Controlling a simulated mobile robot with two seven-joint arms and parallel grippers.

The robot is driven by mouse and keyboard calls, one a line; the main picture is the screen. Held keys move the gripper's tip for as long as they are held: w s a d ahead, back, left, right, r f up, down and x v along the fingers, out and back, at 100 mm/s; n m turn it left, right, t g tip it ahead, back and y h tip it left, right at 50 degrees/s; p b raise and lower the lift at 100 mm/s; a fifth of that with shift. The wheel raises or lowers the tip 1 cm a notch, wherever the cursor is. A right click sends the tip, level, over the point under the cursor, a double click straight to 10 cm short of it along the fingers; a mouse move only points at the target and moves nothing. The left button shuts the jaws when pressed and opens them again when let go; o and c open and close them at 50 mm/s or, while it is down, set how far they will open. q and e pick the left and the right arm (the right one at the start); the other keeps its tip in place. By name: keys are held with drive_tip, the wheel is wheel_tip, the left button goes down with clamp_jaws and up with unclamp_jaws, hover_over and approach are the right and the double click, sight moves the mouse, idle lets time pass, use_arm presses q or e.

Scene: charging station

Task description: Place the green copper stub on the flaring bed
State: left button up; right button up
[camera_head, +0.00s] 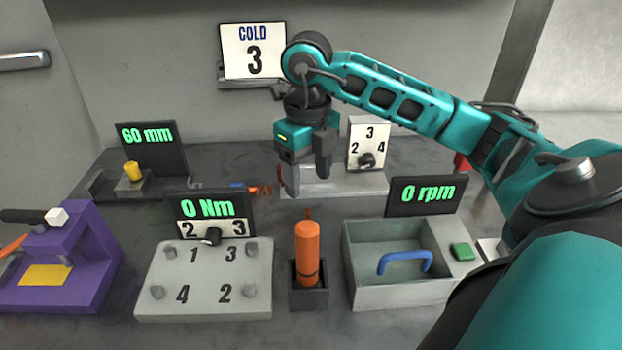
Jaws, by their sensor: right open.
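I cannot pick out a green copper stub for sure. A short copper-coloured coiled piece (260,191) lies on the bench left of my right gripper. My right gripper (306,182) points down, open, above a low pale block (345,184) at the back centre; nothing shows between its fingers, which hide part of the block. No part is clearly marked as the flaring bed. A purple press-like fixture (88,262) with a yellow plate (46,275) stands at the left. My left gripper is not in view.
An orange cylinder (307,255) stands in a dark holder at front centre. A grey tray (378,283) with a blue handle (405,262) and green button (462,252) is at right. A numbered grey plate (205,300), a 60 mm display (150,150) and yellow knob (132,172) are left.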

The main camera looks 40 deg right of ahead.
wheel_tip(320, 180, down, 7)
drive_tip(key=m+b, duration=0.1)
drive_tip(key=m, duration=0.7)
drive_tip(key=shift+r, duration=0.15)
drive_tip(key=shift+d+f+b, duration=0.15)
drive_tip(key=shift+f+b, duration=0.35)
drive_tip(key=shift+f, duration=2.55)
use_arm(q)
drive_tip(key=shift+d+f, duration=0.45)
use_arm(e)
drive_tip(key=shift+c, duration=0.2)
clamp_jaws()
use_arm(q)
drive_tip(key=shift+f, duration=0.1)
use_arm(e)
drive_tip(key=shift+r, duration=0.1)
drive_tip(key=shift+r, duration=0.1)
